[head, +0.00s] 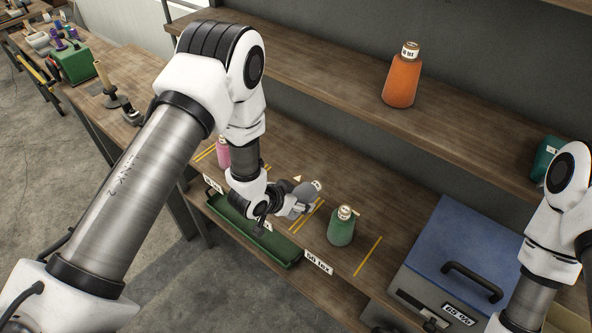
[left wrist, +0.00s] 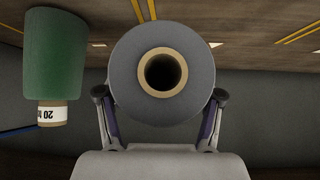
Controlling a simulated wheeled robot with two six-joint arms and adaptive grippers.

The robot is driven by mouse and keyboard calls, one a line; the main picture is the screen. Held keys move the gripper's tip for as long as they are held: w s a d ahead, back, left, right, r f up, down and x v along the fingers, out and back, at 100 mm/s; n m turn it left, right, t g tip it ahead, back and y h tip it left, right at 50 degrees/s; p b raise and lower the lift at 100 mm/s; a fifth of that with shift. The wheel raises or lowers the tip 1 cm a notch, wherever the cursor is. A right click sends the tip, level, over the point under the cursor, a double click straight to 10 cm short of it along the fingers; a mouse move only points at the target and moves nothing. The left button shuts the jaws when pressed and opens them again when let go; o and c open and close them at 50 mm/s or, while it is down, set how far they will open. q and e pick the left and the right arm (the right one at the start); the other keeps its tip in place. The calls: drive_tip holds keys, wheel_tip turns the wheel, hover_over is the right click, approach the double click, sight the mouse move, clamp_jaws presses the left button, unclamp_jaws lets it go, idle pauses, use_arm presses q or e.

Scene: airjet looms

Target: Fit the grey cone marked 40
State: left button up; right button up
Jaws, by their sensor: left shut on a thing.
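The grey cone (head: 309,190) is in my left gripper (head: 297,207), above the lower shelf, in the head view. It lies tipped over, with its small end toward the upper right; its label is too small to read. In the left wrist view the grey cone (left wrist: 124,88) shows end-on, with its tan tube mouth facing the camera. The two fingers of the left gripper (left wrist: 159,112) close on its sides. My right arm shows at the right edge of the head view, but its gripper is out of view.
A green cone (head: 341,229) stands right of the grey one; it shows at left in the wrist view (left wrist: 56,52). A pink cone (head: 223,154) stands left, a green tray (head: 284,257) in front. A blue case (head: 455,245) is at right. An orange cone (head: 400,88) stands above.

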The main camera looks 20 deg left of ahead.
sight(302, 185)
use_arm(q)
drive_tip(key=shift+s+a+r, duration=0.2)
drive_tip(key=shift+s, duration=0.15)
drive_tip(key=w, duration=0.3)
drive_tip(key=w+f+b, duration=0.1)
drive_tip(key=w, duration=0.2)
drive_tip(key=shift+w+a+f, duration=0.15)
drive_tip(key=shift+a, duration=0.05)
drive_tip(key=w, duration=0.3)
drive_tip(key=w+a, duration=0.1)
drive_tip(key=w, duration=0.3)
drive_tip(key=w+a+b, duration=0.1)
drive_tip(key=w, duration=0.2)
drive_tip(key=shift+w+a+f, duration=0.25)
drive_tip(key=shift+f, duration=0.05)
drive_tip(key=f+b, duration=0.2)
drive_tip(key=f, duration=0.1)
drive_tip(key=shift+s+f+b, duration=0.15)
drive_tip(key=shift+s+b, duration=0.05)
drive_tip(key=shift+b, duration=0.15)
drive_tip(key=shift+c, duration=0.7)
drive_tip(key=o, duration=1.5)
use_arm(e)
wheel_tip(302, 185, down, 4)
drive_tip(key=shift+f, duration=0.2)
